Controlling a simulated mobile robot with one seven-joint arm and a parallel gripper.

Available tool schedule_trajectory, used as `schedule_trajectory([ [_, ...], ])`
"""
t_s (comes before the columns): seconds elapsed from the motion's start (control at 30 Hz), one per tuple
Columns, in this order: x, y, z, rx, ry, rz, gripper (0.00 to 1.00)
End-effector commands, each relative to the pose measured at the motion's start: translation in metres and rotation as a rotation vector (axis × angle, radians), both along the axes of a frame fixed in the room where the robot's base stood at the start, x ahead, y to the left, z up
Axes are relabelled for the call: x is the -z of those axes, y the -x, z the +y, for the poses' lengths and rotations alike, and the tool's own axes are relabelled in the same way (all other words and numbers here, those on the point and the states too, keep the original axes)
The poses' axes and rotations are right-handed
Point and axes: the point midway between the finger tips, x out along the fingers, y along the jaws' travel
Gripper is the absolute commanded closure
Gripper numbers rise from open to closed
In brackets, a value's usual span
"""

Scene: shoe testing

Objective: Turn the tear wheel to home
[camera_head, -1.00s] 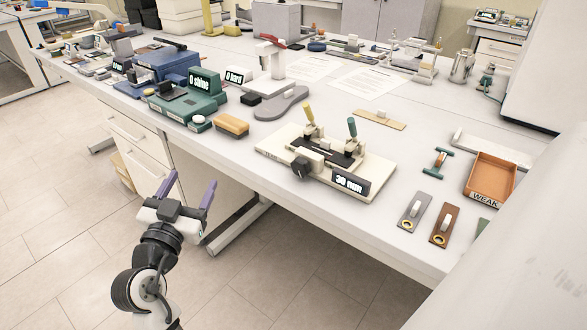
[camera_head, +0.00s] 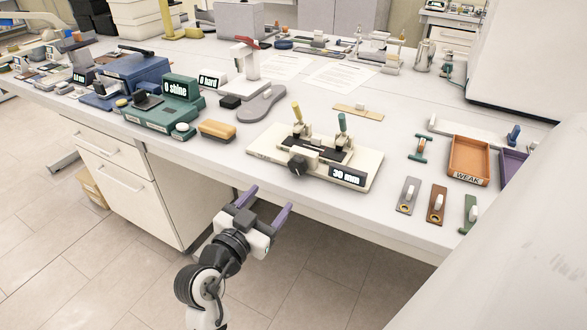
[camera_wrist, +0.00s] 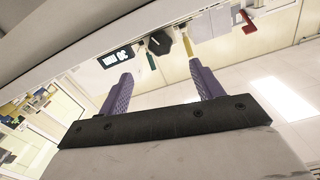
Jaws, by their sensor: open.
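The tear tester is a cream base (camera_head: 262,150) near the table's front edge. It carries a black knob-like wheel (camera_head: 297,166) on its front, a display (camera_head: 347,175) reading about 30 mm, and two clamps with a yellow handle (camera_head: 296,112) and a teal handle (camera_head: 342,122). My gripper (camera_head: 266,202), with purple fingers, is open and empty. It is in front of and below the table edge, apart from the wheel. In the wrist view, the black wheel (camera_wrist: 159,42) shows beyond and between the fingertips, with the display (camera_wrist: 115,57) to its left.
Left of the tester are a tan brush (camera_head: 217,130), a grey sole-shaped stand (camera_head: 262,104) and a green shine device (camera_head: 165,110). To the right are small tagged strips (camera_head: 408,195) and an orange WEAK tray (camera_head: 468,160). The floor before the table is clear.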

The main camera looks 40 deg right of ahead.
Motion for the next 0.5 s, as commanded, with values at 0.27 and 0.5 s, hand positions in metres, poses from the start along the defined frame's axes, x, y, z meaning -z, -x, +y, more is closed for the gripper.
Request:
schedule_trajectory([
  [0.27,-0.005,-0.022,-0.057,0.004,0.003,0.0,0.34],
  [0.5,-0.004,-0.039,-0.095,0.0,0.003,0.001,0.34],
])
